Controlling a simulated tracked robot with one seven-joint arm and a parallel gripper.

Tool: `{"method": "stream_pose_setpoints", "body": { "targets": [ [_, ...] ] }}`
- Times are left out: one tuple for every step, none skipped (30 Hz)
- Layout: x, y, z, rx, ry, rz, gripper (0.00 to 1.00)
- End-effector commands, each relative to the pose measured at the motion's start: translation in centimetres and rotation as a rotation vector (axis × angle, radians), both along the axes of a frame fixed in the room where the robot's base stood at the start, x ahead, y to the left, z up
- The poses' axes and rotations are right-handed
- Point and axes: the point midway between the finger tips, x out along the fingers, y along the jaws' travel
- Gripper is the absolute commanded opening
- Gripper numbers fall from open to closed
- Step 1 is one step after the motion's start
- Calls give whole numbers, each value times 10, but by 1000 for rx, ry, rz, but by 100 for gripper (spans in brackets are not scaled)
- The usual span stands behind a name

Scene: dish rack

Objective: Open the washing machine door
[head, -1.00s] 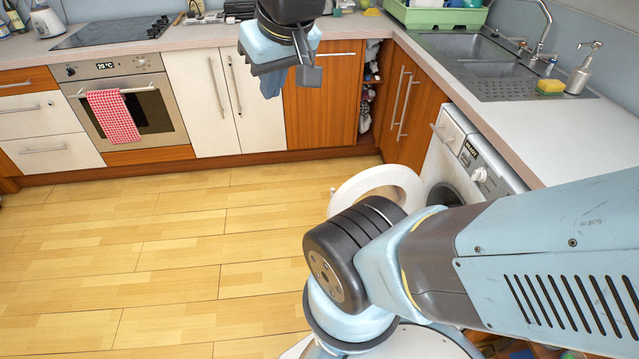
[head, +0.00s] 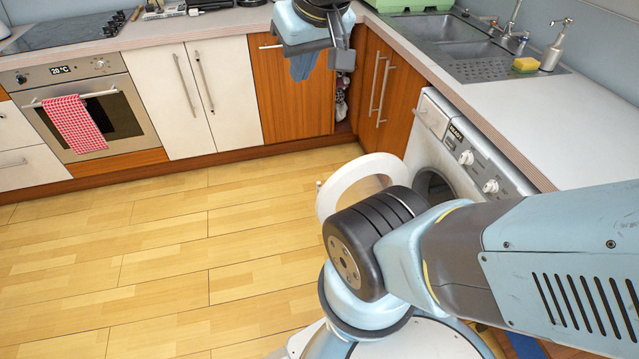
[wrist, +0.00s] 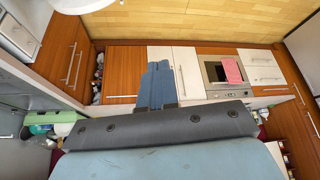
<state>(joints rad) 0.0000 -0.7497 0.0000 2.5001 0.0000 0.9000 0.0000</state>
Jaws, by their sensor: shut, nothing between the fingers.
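The white washing machine (head: 465,147) stands under the counter on the right in the head view. Its round white door (head: 332,192) stands swung open, out over the floor to the left of the dark drum opening (head: 433,187). My arm covers the lower part of the machine and part of the door. My gripper (head: 303,66) is at the top of the head view, well away from the door, in front of the wooden cabinet. In the wrist view its blue fingers (wrist: 160,84) are together and empty. A rounded white edge, likely the door (wrist: 84,4), shows at the top left there.
The oven (head: 85,105) with a red checked towel (head: 74,123) is at the left. The counter (head: 530,115) holds a sink (head: 470,50), a yellow sponge (head: 526,65) and a soap dispenser (head: 554,45). The wooden floor (head: 170,250) is clear in the middle.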

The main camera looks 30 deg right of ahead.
Motion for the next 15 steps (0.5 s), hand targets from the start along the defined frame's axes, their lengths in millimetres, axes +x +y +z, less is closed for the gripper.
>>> {"method": "stream_pose_setpoints", "body": {
  "targets": [
    [0, 0, 0, 0, 0, 0, 0],
    [0, 0, 0, 0, 0, 0, 0],
    [1, -1, 0, -3, 0, 1, 0],
    [2, -2, 0, -5, 1, 1, 0],
    [4, -3, -1, -10, 1, 2, 0],
    [8, -5, -3, -19, 2, 4, 0],
    [12, -8, -5, -28, 3, 6, 0],
    [17, -11, -7, -40, 5, 8, 0],
    [24, -25, -11, -59, 6, 15, 0],
    [30, -32, -14, -76, 8, 21, 0],
    [37, -38, -17, -93, 10, 26, 0],
    [46, -45, -23, -120, 13, 37, 0],
    [53, -51, -27, -140, 15, 45, 0],
    [60, -57, -31, -160, 18, 55, 0],
    [70, -65, -37, -187, 21, 70, 0]
  ]
}}
